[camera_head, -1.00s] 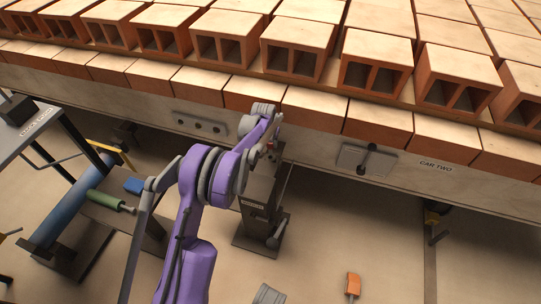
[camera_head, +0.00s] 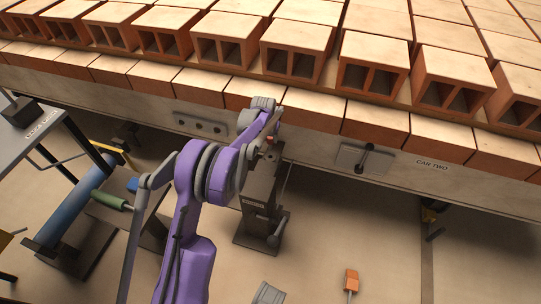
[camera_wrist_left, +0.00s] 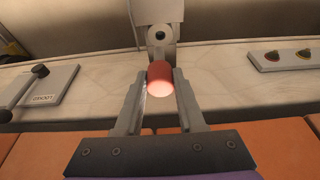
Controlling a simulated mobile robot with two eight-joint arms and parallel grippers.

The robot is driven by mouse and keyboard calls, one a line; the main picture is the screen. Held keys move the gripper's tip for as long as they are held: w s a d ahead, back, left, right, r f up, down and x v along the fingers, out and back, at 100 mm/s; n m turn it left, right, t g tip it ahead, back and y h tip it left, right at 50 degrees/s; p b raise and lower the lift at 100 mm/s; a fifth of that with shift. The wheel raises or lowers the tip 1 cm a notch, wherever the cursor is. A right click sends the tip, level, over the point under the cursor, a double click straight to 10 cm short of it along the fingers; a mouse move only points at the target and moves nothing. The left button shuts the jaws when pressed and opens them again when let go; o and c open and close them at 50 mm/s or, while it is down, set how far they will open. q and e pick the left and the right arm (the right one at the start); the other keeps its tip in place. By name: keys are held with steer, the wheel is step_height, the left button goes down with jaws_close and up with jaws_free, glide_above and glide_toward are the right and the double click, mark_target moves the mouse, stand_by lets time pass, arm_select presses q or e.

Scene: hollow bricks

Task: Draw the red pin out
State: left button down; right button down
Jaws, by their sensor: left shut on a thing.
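The red pin (camera_wrist_left: 160,78) shows in the left wrist view as a short round red head with a pale pink lit end. My left gripper (camera_wrist_left: 162,92) is shut on it, one grey finger on each side. In the head view the left gripper (camera_head: 268,138) is at the top of a dark post (camera_head: 258,190) in front of the brick car, and only a small red bit of the pin (camera_head: 270,139) shows there. The pin's lower part is hidden.
The long car side (camera_head: 330,150), labelled CAR TWO, runs behind the post with rows of hollow bricks (camera_head: 295,50) on it. A blue roller (camera_head: 75,210) and a dark table (camera_head: 30,125) stand left. An orange-ended tool (camera_head: 351,280) lies on open floor.

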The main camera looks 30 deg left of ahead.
arm_select(q)
steer(key=s+d, duration=0.1)
steer(key=s+r, duration=0.1)
steer(key=s+d+p, duration=0.1)
steer(key=s, duration=0.1)
steer(key=shift+s+d+r, duration=0.1)
steer(key=shift+d+r, duration=0.2)
arm_select(e)
steer(key=shift+s+r, duration=0.1)
steer(key=shift+r, duration=0.5)
